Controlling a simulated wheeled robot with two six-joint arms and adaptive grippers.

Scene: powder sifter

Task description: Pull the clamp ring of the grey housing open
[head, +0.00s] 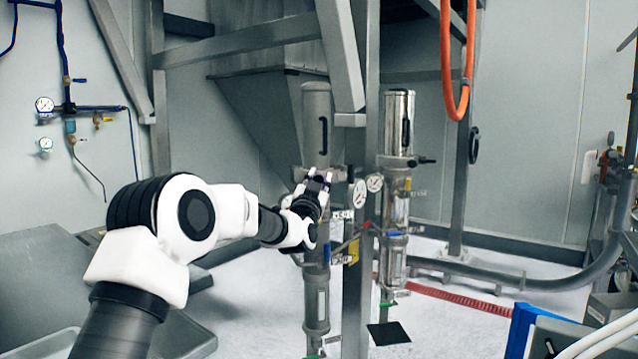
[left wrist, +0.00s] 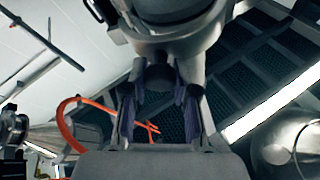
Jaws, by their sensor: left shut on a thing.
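The grey housing (head: 317,118) is an upright matt-grey cylinder with a dark handle, left of the steel post in the head view. Its underside and rim loom large at the top of the left wrist view (left wrist: 168,12). My left gripper (head: 318,178) is at the lower end of the housing, where the clamp ring is; the gripper largely covers the ring in the head view. In the left wrist view the fingers (left wrist: 160,100) close on a dark part (left wrist: 158,77) below the housing rim, apparently the clamp ring's handle. My right gripper is not in view.
A shiny second housing (head: 398,122) stands right of the steel post (head: 360,270). Round gauges (head: 359,193) sit close to my left gripper. An orange hose (head: 446,60) hangs at the upper right. A red coiled hose (head: 470,300) lies on the floor.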

